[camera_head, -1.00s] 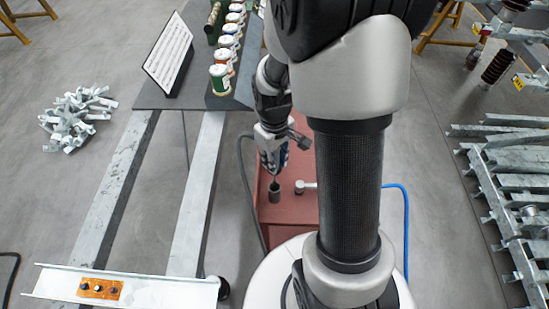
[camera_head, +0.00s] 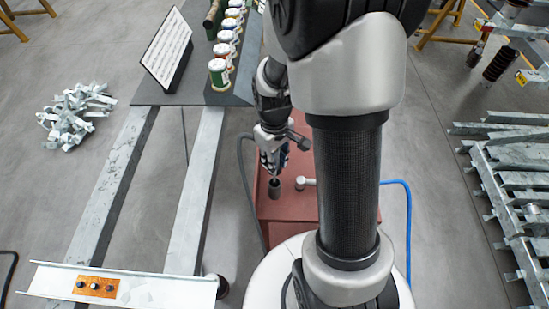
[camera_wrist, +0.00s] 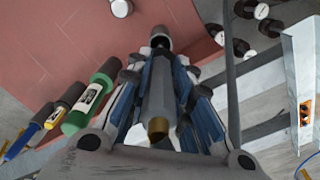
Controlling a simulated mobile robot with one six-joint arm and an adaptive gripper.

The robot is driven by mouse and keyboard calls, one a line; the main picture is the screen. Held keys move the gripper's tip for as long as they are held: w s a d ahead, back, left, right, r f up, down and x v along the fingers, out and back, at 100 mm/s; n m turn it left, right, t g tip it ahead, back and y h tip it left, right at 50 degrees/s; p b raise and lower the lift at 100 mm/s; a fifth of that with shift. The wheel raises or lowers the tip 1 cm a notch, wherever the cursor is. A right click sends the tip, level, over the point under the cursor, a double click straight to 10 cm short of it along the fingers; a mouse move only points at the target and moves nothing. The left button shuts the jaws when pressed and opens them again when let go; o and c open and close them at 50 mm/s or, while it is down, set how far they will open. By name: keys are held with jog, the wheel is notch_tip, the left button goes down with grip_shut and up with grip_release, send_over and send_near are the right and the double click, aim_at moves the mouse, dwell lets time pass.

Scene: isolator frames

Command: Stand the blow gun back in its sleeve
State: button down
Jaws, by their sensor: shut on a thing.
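My gripper (camera_head: 272,168) is above the red cabinet top and points down. In the wrist view, its blue-padded fingers (camera_wrist: 161,88) are shut around the blow gun (camera_wrist: 158,98), a grey bar with a brass end towards the camera. The sleeve (camera_head: 274,189) is a short dark upright cylinder on the red top, directly below my gripper. In the wrist view, its round mouth (camera_wrist: 161,42) shows beyond the fingertips, in line with the blow gun. A thin part reaches from the gripper down to the sleeve; whether its tip is inside I cannot tell.
The red cabinet (camera_head: 290,210) also carries a pale metal knob (camera_head: 302,183) right of the sleeve. A blue hose (camera_head: 407,215) lies at right, a black one at left. Cans (camera_head: 219,74) and a sign (camera_head: 168,48) stand on the dark table. Green, yellow and blue-handled tools (camera_wrist: 85,108) show in the wrist view.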

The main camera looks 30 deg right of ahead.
aim_at(274, 181)
jog(key=shift+f+b, duration=2.85)
jog(key=shift+f, duration=1)
jog(key=c, duration=1.3)
grip_release()
jog(key=shift+c, duration=0.2)
notch_tip(274, 181, up, 12)
jog(key=shift+r, duration=0.1)
